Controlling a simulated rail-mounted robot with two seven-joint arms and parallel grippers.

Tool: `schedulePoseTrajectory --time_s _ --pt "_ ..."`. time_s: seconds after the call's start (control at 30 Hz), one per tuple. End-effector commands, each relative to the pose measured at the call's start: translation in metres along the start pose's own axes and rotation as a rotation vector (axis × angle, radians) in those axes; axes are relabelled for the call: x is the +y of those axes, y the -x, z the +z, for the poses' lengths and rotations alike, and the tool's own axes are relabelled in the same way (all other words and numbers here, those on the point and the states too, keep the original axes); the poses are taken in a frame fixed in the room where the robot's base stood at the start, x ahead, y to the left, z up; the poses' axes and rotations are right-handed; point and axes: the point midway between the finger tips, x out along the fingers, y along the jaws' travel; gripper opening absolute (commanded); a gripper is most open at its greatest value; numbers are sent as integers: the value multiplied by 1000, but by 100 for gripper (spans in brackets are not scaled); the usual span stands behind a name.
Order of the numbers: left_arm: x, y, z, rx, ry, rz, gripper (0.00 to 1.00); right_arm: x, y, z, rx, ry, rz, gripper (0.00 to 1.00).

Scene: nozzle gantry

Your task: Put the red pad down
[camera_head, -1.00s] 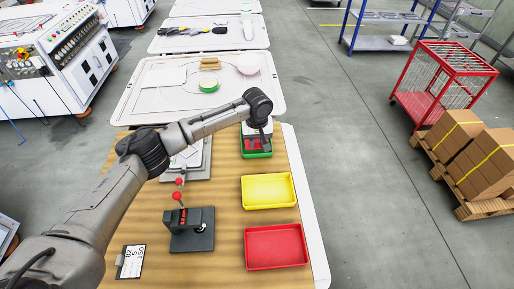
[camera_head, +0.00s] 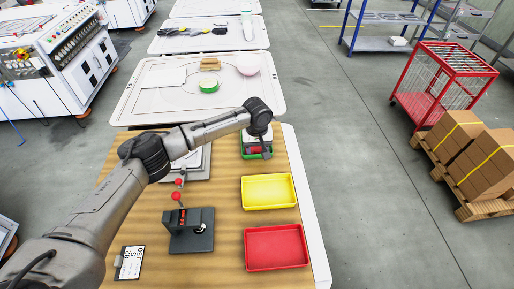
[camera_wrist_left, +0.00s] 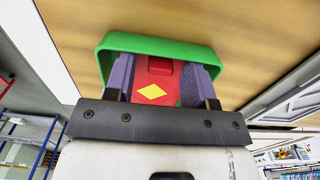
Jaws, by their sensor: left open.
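The red pad (camera_wrist_left: 152,88), with a yellow diamond on its face, is between the two purple-grey fingers of my left gripper (camera_wrist_left: 158,75) in the left wrist view. The fingers are open, one on each side of the pad; whether they still touch it is hard to tell. The pad is inside the green tray (camera_wrist_left: 160,45), whose wall curves around it and the fingertips. In the head view my left gripper (camera_head: 256,148) points down into the green tray (camera_head: 267,156) at the far end of the wooden table, partly hiding the pad. My right gripper is out of view.
A yellow tray (camera_head: 268,191) and a red tray (camera_head: 277,247) stand nearer on the wooden table (camera_head: 150,215). A dark lever fixture (camera_head: 191,230) with red knobs and a small timer card (camera_head: 131,262) are to the left. Grey plates lie under my arm.

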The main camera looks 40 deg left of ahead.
Motion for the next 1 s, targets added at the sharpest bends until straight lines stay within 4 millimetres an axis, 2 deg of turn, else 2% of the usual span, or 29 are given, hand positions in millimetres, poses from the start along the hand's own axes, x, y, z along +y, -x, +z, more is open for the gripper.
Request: schedulePoseTrajectory --time_s 0.23,0.7,1.0 --pt "0 2 -1 2 1 2 50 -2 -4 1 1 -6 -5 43" --pt "1 85 0 1 0 2 50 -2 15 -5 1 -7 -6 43" --pt "0 118 0 0 0 1 50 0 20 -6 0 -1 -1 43"
